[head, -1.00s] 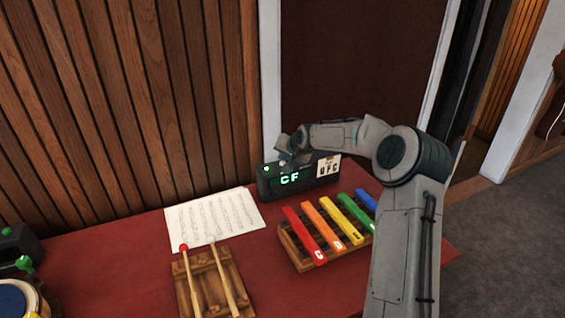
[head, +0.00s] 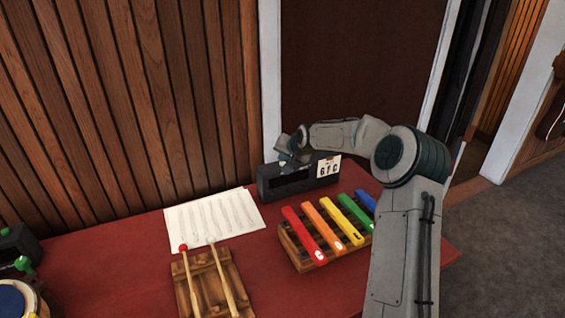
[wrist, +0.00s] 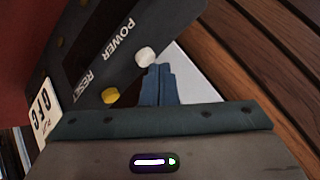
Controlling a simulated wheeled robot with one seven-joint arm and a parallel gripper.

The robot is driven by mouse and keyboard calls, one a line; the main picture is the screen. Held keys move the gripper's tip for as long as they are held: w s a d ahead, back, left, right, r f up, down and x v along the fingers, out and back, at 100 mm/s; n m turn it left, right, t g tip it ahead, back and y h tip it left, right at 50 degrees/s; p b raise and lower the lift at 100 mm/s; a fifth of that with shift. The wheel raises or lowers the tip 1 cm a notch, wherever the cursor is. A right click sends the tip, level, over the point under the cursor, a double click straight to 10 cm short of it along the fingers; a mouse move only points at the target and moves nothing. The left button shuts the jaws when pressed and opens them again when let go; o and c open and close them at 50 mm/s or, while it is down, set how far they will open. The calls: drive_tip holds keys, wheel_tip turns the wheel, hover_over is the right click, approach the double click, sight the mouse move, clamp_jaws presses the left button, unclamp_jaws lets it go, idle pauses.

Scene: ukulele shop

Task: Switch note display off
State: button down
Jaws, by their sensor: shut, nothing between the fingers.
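The note display (head: 275,188) is a dark box at the back of the red table, and its screen is dark. In the wrist view its top (wrist: 85,45) carries a white button (wrist: 145,56) by the word POWER and a yellow button (wrist: 110,96) by the word RESET. My gripper (wrist: 158,70) is shut and empty, its fingertips right beside the white button; I cannot tell whether they touch it. In the head view my gripper (head: 287,161) is over the display's left part and hides some of its top.
A white letter card (head: 328,168) is at the display's right end. A colourful xylophone (head: 325,230) stands in front. A music sheet (head: 212,218) and mallets on a wooden rack (head: 212,285) lie to the left. A wood-slat wall (head: 130,100) rises behind.

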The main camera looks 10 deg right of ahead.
wheel_tip(320, 180, up, 6)
drive_tip(key=p, duration=0.3)
idle(0.3)
